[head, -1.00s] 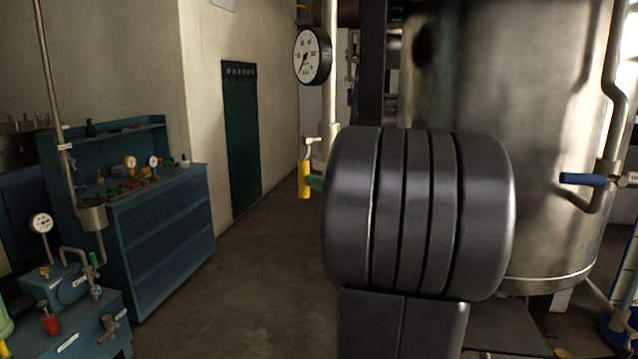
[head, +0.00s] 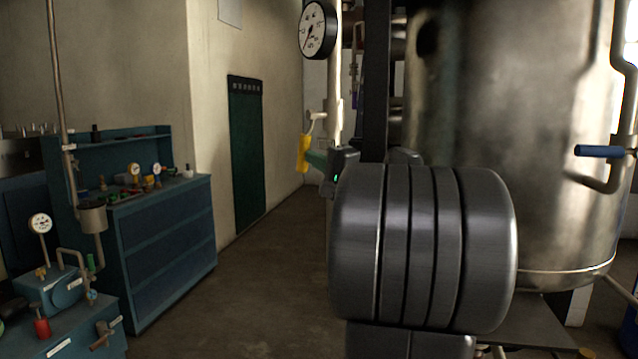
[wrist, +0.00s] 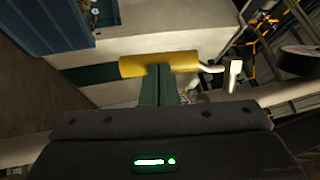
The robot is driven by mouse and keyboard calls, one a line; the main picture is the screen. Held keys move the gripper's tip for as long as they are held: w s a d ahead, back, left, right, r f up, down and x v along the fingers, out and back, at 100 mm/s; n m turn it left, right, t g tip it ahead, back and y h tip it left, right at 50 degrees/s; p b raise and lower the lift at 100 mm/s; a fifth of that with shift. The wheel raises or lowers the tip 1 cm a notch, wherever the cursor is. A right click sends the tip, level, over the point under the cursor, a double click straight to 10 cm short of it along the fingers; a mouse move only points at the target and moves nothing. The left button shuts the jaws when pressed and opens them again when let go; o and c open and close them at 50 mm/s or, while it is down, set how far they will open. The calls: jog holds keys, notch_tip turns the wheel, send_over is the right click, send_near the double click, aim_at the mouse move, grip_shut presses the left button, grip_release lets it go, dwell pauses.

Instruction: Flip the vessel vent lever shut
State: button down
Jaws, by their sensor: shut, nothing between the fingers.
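A lever with a yellow handle (head: 304,153) hangs from a pale pipe below the round gauge, left of the big steel vessel (head: 500,110). The handle points down, slightly tilted. In the wrist view the yellow handle (wrist: 132,66) lies crosswise, its metal stem bent to a fitting on the right. My gripper (wrist: 159,72) is shut and empty, its green fingers together with their tips overlapping the handle's middle. Whether they press on it I cannot tell. In the head view my gripper (head: 312,158) is beside the handle's right side, its rear partly hidden by my arm.
A blue-handled lever (head: 599,151) sticks out on a pipe at the vessel's right. The gauge (head: 317,29) is above the yellow lever. A blue workbench (head: 160,240) and a smaller blue unit (head: 75,335) stand on the left. The floor between bench and vessel is clear.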

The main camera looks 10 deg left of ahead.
jog(key=shift+w+a+f+t+y+b, duration=0.15)
jog(key=shift+w+a+t+y+b, duration=0.5)
jog(key=shift+b, duration=1.9)
jog(key=shift+w+a, duration=0.3)
jog(key=shift+w, duration=0.05)
